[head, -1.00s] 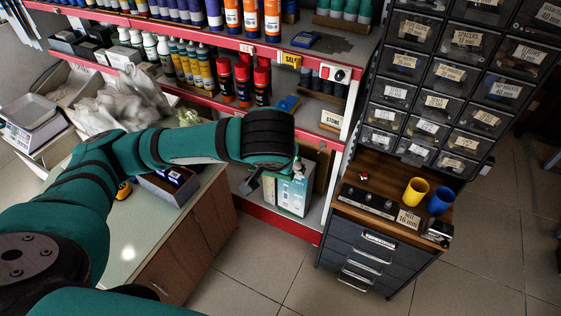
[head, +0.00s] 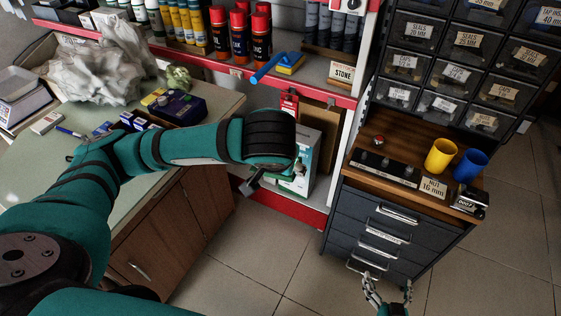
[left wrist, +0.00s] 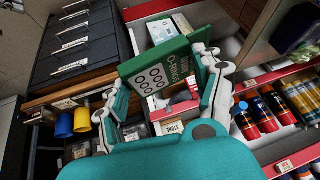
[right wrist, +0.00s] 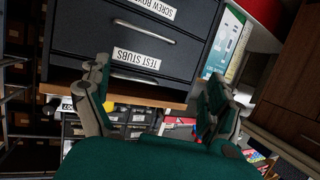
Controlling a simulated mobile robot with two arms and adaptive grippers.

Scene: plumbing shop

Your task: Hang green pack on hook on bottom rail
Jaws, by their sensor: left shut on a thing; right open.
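The green pack (left wrist: 156,78), a flat card with a white panel of printed rings, is between the fingers of my left gripper (left wrist: 165,98) in the left wrist view. In the head view my left arm crosses in front of the lower shelf and hides most of that gripper and the pack. The red shelf rail (head: 312,86) runs above my left wrist. A red tag-like item (head: 289,105) hangs just under it. I cannot make out a bare hook. My right gripper (head: 384,292) is open and empty low in front of the drawer cabinet; it also shows in the right wrist view (right wrist: 155,98).
The dark drawer cabinet (head: 385,237) stands right of the shelf, with yellow (head: 440,156) and blue (head: 469,167) cups on top. A white-and-green box (head: 306,160) stands on the low shelf behind my left wrist. The counter (head: 45,190) is at left. Floor in front is clear.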

